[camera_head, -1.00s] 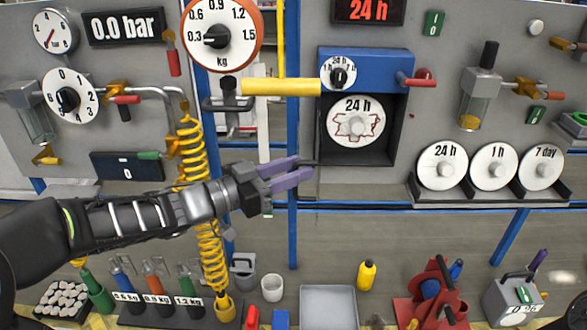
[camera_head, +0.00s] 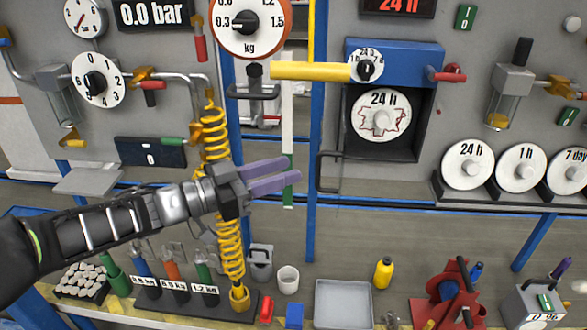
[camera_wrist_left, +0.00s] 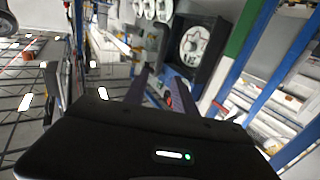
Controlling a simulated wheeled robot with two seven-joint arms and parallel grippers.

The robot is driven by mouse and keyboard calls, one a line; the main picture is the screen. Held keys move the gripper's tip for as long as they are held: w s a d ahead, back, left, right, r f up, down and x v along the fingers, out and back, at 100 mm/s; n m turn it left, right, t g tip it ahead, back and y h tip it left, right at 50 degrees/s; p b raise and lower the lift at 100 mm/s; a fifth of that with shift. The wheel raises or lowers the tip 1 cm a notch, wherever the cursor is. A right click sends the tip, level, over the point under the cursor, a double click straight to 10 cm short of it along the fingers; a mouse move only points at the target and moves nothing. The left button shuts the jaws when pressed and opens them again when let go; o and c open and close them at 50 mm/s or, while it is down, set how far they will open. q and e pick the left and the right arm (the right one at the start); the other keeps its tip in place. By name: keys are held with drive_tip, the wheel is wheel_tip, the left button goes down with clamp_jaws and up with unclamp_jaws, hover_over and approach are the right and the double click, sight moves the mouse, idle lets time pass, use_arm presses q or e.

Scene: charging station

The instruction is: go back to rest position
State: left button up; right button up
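My left gripper (camera_head: 272,178) is in mid-air in front of the panel, left of the open recorder box (camera_head: 421,148). Its two purple fingers are apart with nothing visible between them. In the left wrist view the fingers (camera_wrist_left: 158,92) also stand apart. The white 24 h disc (camera_head: 381,117) sits inside the recorder box, clear of my gripper. My left arm reaches in from the left edge. My right gripper does not show in the head view.
A yellow coiled hose (camera_head: 229,250) hangs behind my left wrist. Below stand labelled bottles, a white cup (camera_head: 288,279), a grey tray (camera_head: 343,306), a yellow bottle (camera_head: 383,272) and a red holder (camera_head: 447,300). Spare discs (camera_head: 468,165) sit on a shelf at right.

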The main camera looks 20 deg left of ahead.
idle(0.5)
use_arm(q)
drive_tip(key=w+a+f+n+t+y, duration=0.2)
drive_tip(key=w+a+f+n+y, duration=0.2)
drive_tip(key=w+f+y, duration=0.25)
drive_tip(key=w+d+f+n+g+y, duration=0.1)
drive_tip(key=d+f+n+g, duration=0.15)
drive_tip(key=f, duration=0.75)
drive_tip(key=d+f+n+g+y, duration=0.1)
drive_tip(key=d+f+g, duration=0.2)
drive_tip(key=f, duration=0.8)
drive_tip(key=s+d+f+n+g, duration=0.1)
drive_tip(key=s+d+f+g, duration=0.1)
drive_tip(key=s+d+f, duration=0.45)
drive_tip(key=s+d+f+g, duration=0.1)
drive_tip(key=s+f+g, duration=0.25)
drive_tip(key=f, duration=0.65)
drive_tip(key=s+d+f+g, duration=0.1)
drive_tip(key=s+d+f, duration=0.2)
drive_tip(key=s, duration=0.2)
drive_tip(key=s+d+f+g+h+b, duration=0.1)
drive_tip(key=s+d+f+g, duration=0.1)
drive_tip(key=s, duration=0.4)
drive_tip(key=s+d+f+g, duration=0.1)
drive_tip(key=s+d+f, duration=0.3)
drive_tip(key=s+f, duration=0.1)
drive_tip(key=shift+s+f+n+g, duration=0.25)
drive_tip(key=shift+s+n+g, duration=0.2)
drive_tip(key=shift+s, duration=0.15)
